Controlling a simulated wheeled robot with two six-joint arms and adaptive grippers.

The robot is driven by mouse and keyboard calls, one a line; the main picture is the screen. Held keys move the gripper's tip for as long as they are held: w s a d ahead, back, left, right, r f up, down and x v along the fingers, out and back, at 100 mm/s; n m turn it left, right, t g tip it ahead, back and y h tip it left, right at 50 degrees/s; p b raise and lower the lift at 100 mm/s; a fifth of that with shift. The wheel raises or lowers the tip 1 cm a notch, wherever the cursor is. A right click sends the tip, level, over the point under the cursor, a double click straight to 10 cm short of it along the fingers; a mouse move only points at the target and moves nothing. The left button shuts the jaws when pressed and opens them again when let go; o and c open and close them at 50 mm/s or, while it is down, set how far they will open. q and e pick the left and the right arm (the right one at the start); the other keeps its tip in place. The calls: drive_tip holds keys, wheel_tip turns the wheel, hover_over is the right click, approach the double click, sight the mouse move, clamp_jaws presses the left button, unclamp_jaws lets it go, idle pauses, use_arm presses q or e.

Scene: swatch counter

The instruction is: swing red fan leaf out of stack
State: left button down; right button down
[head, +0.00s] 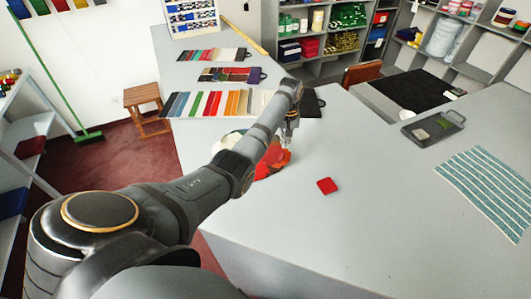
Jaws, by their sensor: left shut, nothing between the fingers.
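The red fan leaf (273,158) shows on the grey counter (310,235), beside and partly behind my left forearm. Orange and white parts of the stack show around it, but my arm hides much of the stack. My left gripper (286,143) is shut with nothing in it, at the upper right edge of the red leaf. I cannot tell whether the fingertips touch the leaf. My right gripper is not in view.
A small red square (327,186) lies on the counter to the right. Rows of colour swatches (215,103) lie farther back. A striped cloth (487,189) and a dark tray (433,127) lie on the right. The counter's front middle is clear.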

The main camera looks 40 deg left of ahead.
use_arm(q)
drive_tip(key=shift+f, duration=0.2)
drive_tip(key=shift+s+d+r+p, duration=0.15)
drive_tip(key=shift+r+p, duration=0.1)
drive_tip(key=shift+p, duration=0.45)
drive_tip(key=shift+s+d+m+p, duration=0.2)
drive_tip(key=shift+s+m+p, duration=0.35)
drive_tip(key=shift+p, duration=0.6)
drive_tip(key=shift+s+d+m+p, duration=0.15)
drive_tip(key=shift+s+m+p, duration=0.2)
drive_tip(key=shift+p, duration=0.3)
drive_tip(key=shift+f, duration=0.1)
drive_tip(key=shift+d+f, duration=0.1)
